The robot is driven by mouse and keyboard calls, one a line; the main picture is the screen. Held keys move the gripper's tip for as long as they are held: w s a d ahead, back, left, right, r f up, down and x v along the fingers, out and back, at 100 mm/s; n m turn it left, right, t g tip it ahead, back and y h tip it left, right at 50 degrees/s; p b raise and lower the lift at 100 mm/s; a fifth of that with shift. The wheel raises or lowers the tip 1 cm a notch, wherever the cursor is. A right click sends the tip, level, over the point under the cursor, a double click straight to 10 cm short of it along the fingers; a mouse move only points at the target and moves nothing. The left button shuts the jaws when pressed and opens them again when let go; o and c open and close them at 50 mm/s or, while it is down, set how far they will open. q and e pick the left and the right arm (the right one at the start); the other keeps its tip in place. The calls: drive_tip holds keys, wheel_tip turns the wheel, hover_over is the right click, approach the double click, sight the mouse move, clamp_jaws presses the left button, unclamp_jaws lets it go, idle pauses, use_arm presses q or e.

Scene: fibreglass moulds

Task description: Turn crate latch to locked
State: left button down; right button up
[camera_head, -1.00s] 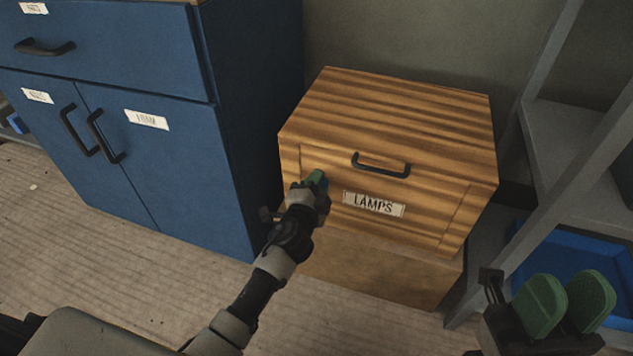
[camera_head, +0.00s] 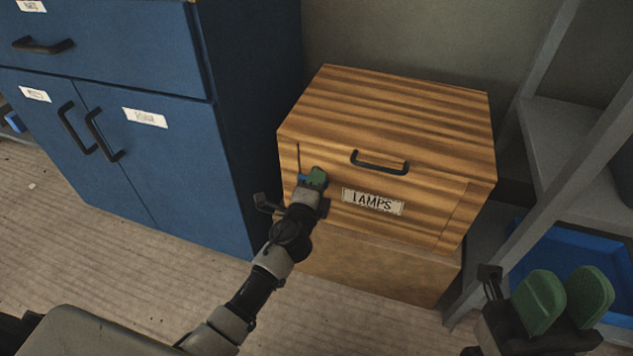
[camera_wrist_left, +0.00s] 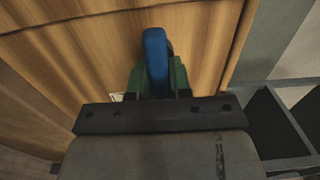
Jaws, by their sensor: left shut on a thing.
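The wooden crate (camera_head: 400,115) stands against the wall, with a black handle (camera_head: 380,165) and a "LAMPS" label on its front. The blue latch (camera_wrist_left: 156,60) is at the left of the crate's front; in the left wrist view it stands between the green fingers. In the head view only a small blue part of it shows (camera_head: 302,179). My left gripper (camera_head: 316,178) is shut on the latch, and its fingers hide most of it. My right gripper (camera_head: 566,290) is at the lower right, its green fingers apart and empty, away from the crate.
A blue cabinet (camera_head: 190,170) with black handles stands close to the left of the crate. A grey shelf frame (camera_head: 535,180) with a blue tray (camera_head: 570,265) is at the right. The crate rests on a brown box (camera_head: 370,265). Floor in front is clear.

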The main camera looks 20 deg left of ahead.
use_arm(q)
drive_tip(key=shift+w+r, duration=0.1)
drive_tip(key=shift+r, duration=0.15)
drive_tip(key=c, duration=1.1)
unclamp_jaws()
drive_tip(key=shift+o, duration=0.3)
drive_tip(key=shift+w+d+f, duration=0.1)
drive_tip(key=shift+w+f, duration=0.05)
drive_tip(key=shift+f, duration=0.05)
drive_tip(key=s, duration=1)
drive_tip(key=shift+s+a+p, duration=0.2)
drive_tip(key=shift+s+p, duration=0.15)
drive_tip(key=shift+s, duration=0.05)
